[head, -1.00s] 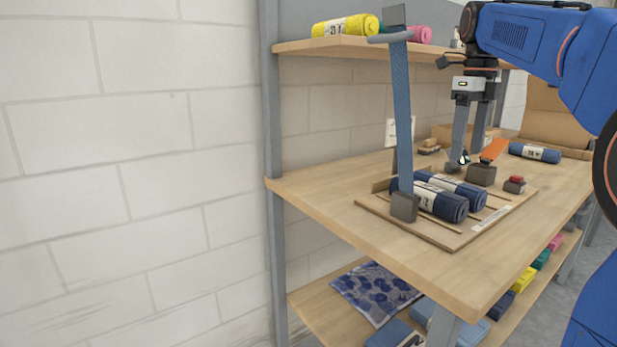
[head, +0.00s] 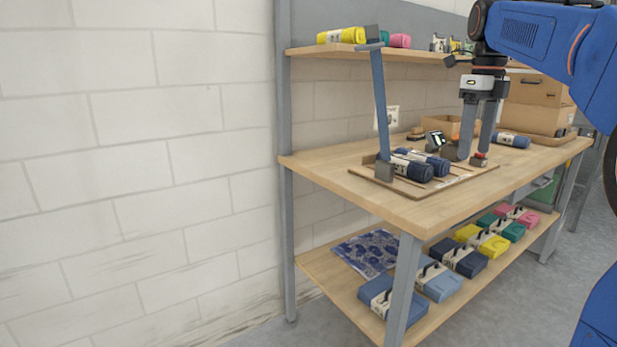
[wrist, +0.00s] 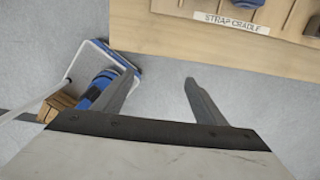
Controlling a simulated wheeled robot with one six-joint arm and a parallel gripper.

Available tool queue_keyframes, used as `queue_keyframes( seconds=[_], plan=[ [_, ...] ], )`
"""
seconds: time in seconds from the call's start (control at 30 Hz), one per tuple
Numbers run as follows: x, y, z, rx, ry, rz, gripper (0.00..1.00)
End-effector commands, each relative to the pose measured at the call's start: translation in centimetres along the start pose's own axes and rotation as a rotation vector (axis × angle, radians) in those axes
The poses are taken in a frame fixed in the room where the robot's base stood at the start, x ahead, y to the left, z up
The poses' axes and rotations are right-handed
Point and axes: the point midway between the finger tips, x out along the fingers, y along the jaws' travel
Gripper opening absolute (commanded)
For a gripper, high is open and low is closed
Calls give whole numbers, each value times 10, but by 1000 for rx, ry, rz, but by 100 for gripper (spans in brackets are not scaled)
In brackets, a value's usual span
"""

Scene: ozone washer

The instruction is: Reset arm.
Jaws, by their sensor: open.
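My gripper (head: 474,152) hangs from my arm at the upper right of the head view, fingers pointing down and apart, with nothing between them. In the wrist view my gripper (wrist: 162,80) is open over grey floor. A wooden board (wrist: 245,42) labelled "STRAP CRADLE" lies beyond the fingertips at the top right there. In the head view the cradle board (head: 405,193) lies on the bench and holds dark blue rolls (head: 408,172).
The wooden bench (head: 330,168) has an upper shelf (head: 330,50) with coloured rolls and a lower shelf (head: 330,272) with several coloured cases. Cardboard boxes (head: 535,105) stand at the bench's right end. Open floor (head: 510,300) lies in front.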

Motion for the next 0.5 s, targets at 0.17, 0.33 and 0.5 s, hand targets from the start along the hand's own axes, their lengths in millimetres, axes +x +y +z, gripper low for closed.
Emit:
queue_keyframes(
  seconds=[0.17, 0.33, 0.5],
  plan=[
    [3, 6, -3, -48, -5, -5, 65],
    [9, 14, -8, -133, -15, -16, 65],
    [18, 26, -15, -252, -26, -31, 65]
  ],
)
